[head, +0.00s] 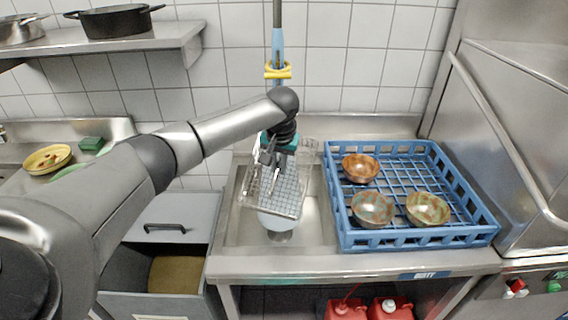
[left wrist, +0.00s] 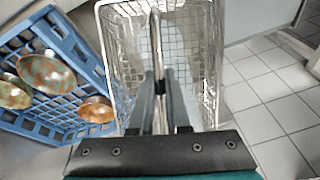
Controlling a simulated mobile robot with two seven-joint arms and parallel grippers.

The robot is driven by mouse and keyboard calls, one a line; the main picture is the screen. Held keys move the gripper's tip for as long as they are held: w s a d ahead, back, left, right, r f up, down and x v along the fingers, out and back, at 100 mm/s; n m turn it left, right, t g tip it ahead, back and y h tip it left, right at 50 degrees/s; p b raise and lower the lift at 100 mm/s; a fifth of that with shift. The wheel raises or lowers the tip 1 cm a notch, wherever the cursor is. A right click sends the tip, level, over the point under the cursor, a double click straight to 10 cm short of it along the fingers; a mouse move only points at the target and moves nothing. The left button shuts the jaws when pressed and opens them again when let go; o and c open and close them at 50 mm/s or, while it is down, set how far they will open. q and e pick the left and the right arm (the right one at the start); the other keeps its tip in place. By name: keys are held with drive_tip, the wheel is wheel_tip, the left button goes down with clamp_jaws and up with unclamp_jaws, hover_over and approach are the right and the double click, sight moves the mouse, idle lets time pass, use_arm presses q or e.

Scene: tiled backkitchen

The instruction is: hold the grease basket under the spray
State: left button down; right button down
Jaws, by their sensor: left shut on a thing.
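The grease basket (head: 288,206) is a wire mesh basket held tilted over the sink (head: 318,215). My left gripper (head: 273,163) is shut on its handle above the mesh. In the left wrist view the basket (left wrist: 205,75) fills the upper middle, and the handle runs up between my left fingers (left wrist: 160,100). The blue spray hose with a yellow ring (head: 278,72) hangs from above, behind my arm and the basket; its lower end is hidden. A pale bluish shape (head: 277,222) shows just below the basket; I cannot tell whether it is water. My right gripper is out of view.
A blue dish rack (head: 367,240) with several patterned bowls stands right of the sink; it also shows in the left wrist view (left wrist: 62,45). An open drawer (head: 118,262) is at the lower left. A shelf with a black pot (head: 115,21) is upper left.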

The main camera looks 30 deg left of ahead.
use_arm(q)
drive_tip(key=s+d, duration=0.5)
drive_tip(key=s, duration=0.4)
drive_tip(key=shift+s+d, duration=0.15)
drive_tip(key=shift+d, duration=0.2)
drive_tip(key=shift+r, duration=0.1)
drive_tip(key=shift+s, duration=0.1)
